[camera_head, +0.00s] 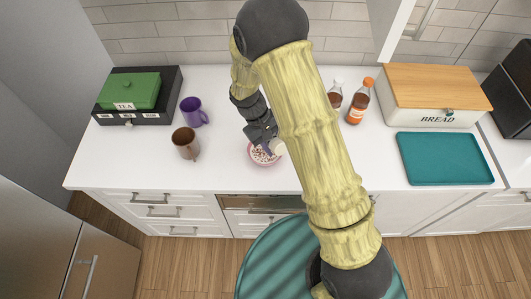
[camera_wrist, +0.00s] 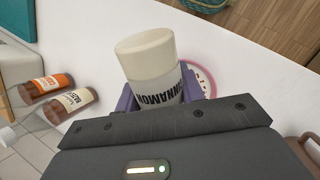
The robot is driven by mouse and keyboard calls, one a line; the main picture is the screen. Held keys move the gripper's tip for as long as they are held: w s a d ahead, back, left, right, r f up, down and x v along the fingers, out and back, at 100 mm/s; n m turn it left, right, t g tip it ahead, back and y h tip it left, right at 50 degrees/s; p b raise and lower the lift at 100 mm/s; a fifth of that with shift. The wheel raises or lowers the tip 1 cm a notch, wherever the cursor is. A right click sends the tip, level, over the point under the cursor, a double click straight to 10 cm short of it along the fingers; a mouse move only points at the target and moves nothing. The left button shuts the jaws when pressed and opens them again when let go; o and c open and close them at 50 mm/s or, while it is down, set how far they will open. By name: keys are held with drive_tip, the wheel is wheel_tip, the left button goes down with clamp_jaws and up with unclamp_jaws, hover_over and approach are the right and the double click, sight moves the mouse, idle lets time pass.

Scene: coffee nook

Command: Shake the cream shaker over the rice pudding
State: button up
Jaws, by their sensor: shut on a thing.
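My gripper (camera_wrist: 158,92) is shut on the cream shaker (camera_wrist: 148,58), a pale cylinder with dark lettering reading "NNAMON". In the head view, my gripper (camera_head: 264,139) is over the counter and the shaker's pale end (camera_head: 279,147) shows beside it. The rice pudding bowl (camera_head: 264,163) is pink-rimmed with pale, speckled contents and stands just below my gripper, which partly hides it. In the wrist view, part of the bowl's rim (camera_wrist: 213,80) shows behind the shaker. I cannot tell the shaker's exact tilt or gap above the bowl.
A brown mug (camera_head: 185,143) and purple mug (camera_head: 193,111) stand left. A green tea box (camera_head: 130,91) sits on a black drawer box. Two syrup bottles, one orange-capped (camera_head: 358,103), stand behind my arm. A bread box (camera_head: 435,98) and teal tray (camera_head: 444,158) are right.

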sight(275, 139)
drive_tip(key=shift+t+y+b, duration=0.4)
drive_tip(key=shift+t+b, duration=0.2)
drive_tip(key=shift+b, duration=0.4)
drive_tip(key=t+b, duration=0.1)
drive_tip(key=b, duration=0.1)
drive_tip(key=t+y+b, duration=0.1)
drive_tip(key=b, duration=0.2)
drive_tip(key=r+t+b, duration=0.1)
drive_tip(key=b, duration=0.2)
drive_tip(key=shift+m+t+y, duration=0.3)
drive_tip(key=shift+m+y, duration=0.1)
drive_tip(key=t+b, duration=0.1)
drive_tip(key=b, duration=0.4)
drive_tip(key=r+t+y+b, duration=0.1)
drive_tip(key=t+b, duration=0.1)
drive_tip(key=b, duration=0.4)
drive_tip(key=t+y+b, duration=0.1)
drive_tip(key=t+b, duration=0.1)
drive_tip(key=b, duration=0.3)
drive_tip(key=shift+r+m+b, duration=0.25)
drive_tip(key=shift+m+b, duration=0.15)
drive_tip(key=shift+r+y+b, duration=0.1)
drive_tip(key=shift+y+b, duration=0.2)
drive_tip(key=shift+r, duration=0.2)
